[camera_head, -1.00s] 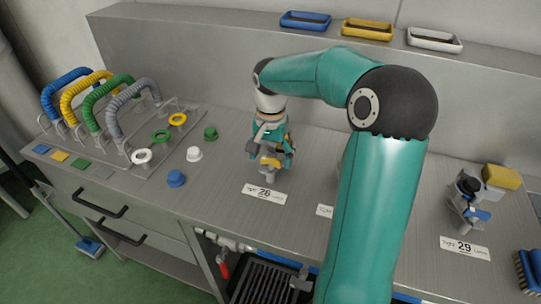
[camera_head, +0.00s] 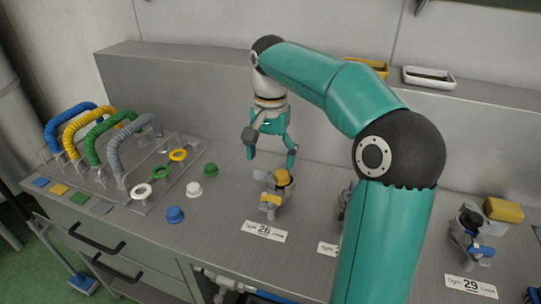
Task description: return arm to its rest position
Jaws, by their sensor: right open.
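My right arm (camera_head: 375,190) rises from the lower right, bends at a black elbow and reaches toward the back of the steel counter (camera_head: 225,215). My right gripper (camera_head: 271,160) hangs from its end with fingers spread and nothing between them. It is above and slightly behind a small valve fitting (camera_head: 270,201) with a yellow cap, apart from it as far as I can see. The fitting stands behind the label "26" (camera_head: 264,231). My left gripper is not in view.
Colored hoses (camera_head: 95,133) and rings stand on a plate at the left. Loose caps, such as a blue one (camera_head: 175,214), lie between. Another fitting (camera_head: 468,235) stands at the right behind label "29" (camera_head: 470,286). A white tray (camera_head: 428,78) is on the back ledge. My arm partly hides a middle fitting.

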